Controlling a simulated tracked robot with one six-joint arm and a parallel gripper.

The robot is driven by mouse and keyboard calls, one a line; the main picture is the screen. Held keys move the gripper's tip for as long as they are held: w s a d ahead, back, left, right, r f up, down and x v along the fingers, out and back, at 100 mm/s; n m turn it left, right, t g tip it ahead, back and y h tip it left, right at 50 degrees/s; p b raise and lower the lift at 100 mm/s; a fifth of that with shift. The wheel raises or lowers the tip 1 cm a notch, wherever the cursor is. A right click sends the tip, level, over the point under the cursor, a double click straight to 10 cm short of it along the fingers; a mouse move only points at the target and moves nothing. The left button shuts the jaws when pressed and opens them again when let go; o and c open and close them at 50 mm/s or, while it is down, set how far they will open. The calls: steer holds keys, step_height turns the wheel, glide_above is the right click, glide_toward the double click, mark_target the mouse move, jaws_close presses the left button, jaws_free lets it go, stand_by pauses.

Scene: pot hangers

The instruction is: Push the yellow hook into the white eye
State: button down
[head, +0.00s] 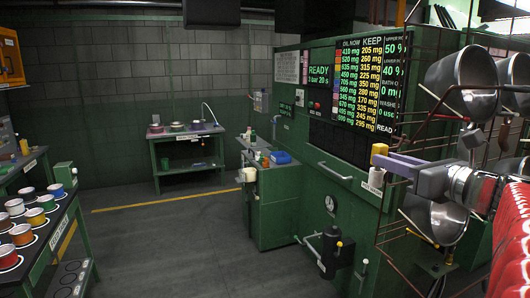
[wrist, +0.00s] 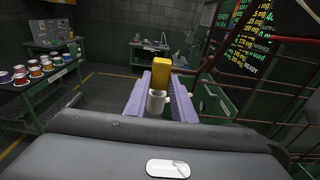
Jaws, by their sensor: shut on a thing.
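My gripper (head: 385,163) has lavender fingers and is at the right of the head view, near the wire rack. A yellow piece (head: 379,150), which I take for the yellow hook, stands up at its fingertips. In the wrist view the yellow hook (wrist: 161,63) is at the far end of the fingers, and the gripper (wrist: 163,85) is shut on it. A white cylindrical piece (wrist: 156,102) shows between the fingers, nearer the palm. A white piece (head: 376,179) shows below the fingers in the head view. I cannot tell whether either is the white eye or touches the hook.
A brown wire rack (head: 393,235) with steel bowls (head: 463,82) stands close at the right. A green cabinet with a display panel (head: 355,80) is behind my gripper. Coloured cups stand on a table (head: 62,222) at left. The floor (head: 175,250) between is clear.

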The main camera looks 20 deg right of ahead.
steer(key=shift+f, duration=0.45)
steer(key=c, duration=1.4)
jaws_free()
step_height(320, 180, up, 11)
steer(key=d+m, duration=0.1)
steer(key=d, duration=0.1)
steer(key=shift+w+d+f+t, duration=0.2)
steer(key=shift+w+t, duration=0.2)
